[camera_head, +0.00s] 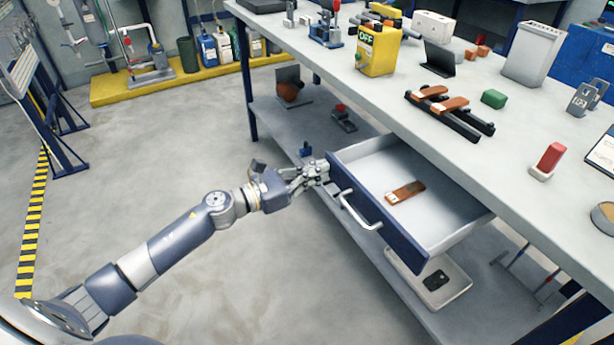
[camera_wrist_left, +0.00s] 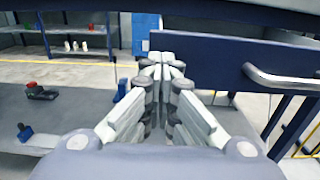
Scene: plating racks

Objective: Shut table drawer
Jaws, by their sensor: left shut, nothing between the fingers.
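The table drawer (camera_head: 370,215) has a dark blue front and a pale handle (camera_head: 357,212). It is pulled out from under the grey worktop (camera_head: 455,165). A copper-coloured bar (camera_head: 405,192) lies inside it. My left gripper (camera_head: 322,168) is at the far left end of the drawer front, its fingers shut and empty. In the left wrist view the shut fingertips (camera_wrist_left: 163,65) are in front of the blue drawer front (camera_wrist_left: 215,62), left of the handle (camera_wrist_left: 285,78). I cannot tell whether they touch it. My right gripper is not in view.
On the worktop stand a yellow box marked OFF (camera_head: 378,50), a black rack with copper bars (camera_head: 450,108) and a red block (camera_head: 549,158). The floor left of the table is clear.

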